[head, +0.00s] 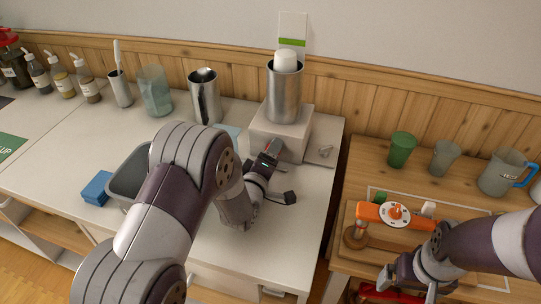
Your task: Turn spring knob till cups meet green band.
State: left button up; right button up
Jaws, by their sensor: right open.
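A metal cylinder (284,97) with white cups (286,61) showing at its top stands on a pale block (281,134) at the back of the white counter. Behind it, a white card on the wall bears a green band (292,42); in this view the cups' top shows just below the band. My right gripper (407,287) is open above the wooden table, low in the picture.
A grey basin (130,172), a blue sponge (97,188), a metal tumbler (205,97) and a glass jar (155,92) are on the counter. The right table holds an orange-handled device (382,213), a green cup (401,149), a grey cup (444,158) and a jug (503,172).

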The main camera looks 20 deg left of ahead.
pick_arm(q)
jog(key=s, duration=0.4)
jog(key=s+r, duration=0.1)
jog(key=s, duration=0.3)
jog(key=s+a, duration=0.1)
jog(key=s, duration=0.3)
jog(key=shift+s+r, duration=0.25)
jog(key=shift+s, duration=0.05)
jog(key=m+g+p, duration=0.1)
jog(key=r+m+g+p, duration=0.1)
jog(key=p, duration=0.1)
jog(key=shift+w+a+m+g, duration=0.15)
jog(key=shift+w+m+g, duration=0.15)
jog(key=shift+w+g, duration=0.1)
jog(key=s+m+g+p, duration=0.2)
jog(key=m+g, duration=0.1)
jog(key=s+r+m+g+y+p, duration=0.1)
jog(key=g, duration=0.1)
jog(key=shift+s+a+m+p, duration=0.25)
jog(key=shift+a+m+p, duration=0.05)
jog(key=shift+m, duration=0.1)
jog(key=s+r+m+g+p, duration=0.2)
jog(key=s+m+g, duration=0.4)
jog(key=s, duration=0.4)
jog(key=shift+s+a+r+g+p, duration=0.15)
jog(key=shift+s+r+g+p, duration=0.15)
jog(key=shift+r+g, duration=0.45)
